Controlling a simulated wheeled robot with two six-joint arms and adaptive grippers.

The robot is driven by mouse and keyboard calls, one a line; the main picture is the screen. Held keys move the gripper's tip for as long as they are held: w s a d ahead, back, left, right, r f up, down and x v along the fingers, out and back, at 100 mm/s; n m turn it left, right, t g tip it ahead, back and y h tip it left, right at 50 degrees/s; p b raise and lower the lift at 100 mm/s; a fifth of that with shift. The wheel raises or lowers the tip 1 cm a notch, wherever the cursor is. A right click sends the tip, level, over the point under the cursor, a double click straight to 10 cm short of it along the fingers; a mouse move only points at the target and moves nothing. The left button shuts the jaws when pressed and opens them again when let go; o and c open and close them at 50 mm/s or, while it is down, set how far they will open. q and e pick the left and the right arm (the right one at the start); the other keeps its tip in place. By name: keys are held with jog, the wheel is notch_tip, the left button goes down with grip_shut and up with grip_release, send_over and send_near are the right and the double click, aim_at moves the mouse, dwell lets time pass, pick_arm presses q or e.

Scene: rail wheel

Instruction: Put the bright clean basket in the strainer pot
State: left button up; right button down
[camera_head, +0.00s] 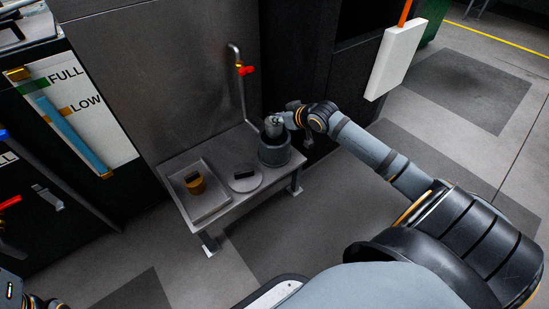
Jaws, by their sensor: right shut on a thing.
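The bright clean basket (273,123) is a small light-grey metal cylinder at the mouth of the dark grey strainer pot (274,154). Its upper part shows above the pot's rim; its lower part is hidden, so I cannot tell how deep it sits. My right gripper (283,119) comes in from the right and is shut on the basket near its top. The fingertips are small and partly hidden. The pot stands upright at the right end of a small metal bench. My left gripper is not seen; only a bit of my left arm shows at the bottom left corner.
A round lid (244,179) with a black handle lies on the bench (228,196) left of the pot. A tray (208,208) holds a yellow-brown basket (196,184). A pipe with a red valve handle (246,70) rises behind. Open floor lies in front.

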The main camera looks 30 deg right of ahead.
aim_at(279, 133)
notch_tip(279, 133, down, 7)
jog(key=b, duration=0.5)
notch_tip(279, 133, down, 3)
jog(key=shift+f+b, duration=0.1)
jog(key=shift+b, duration=1)
jog(key=c, duration=1.4)
grip_release()
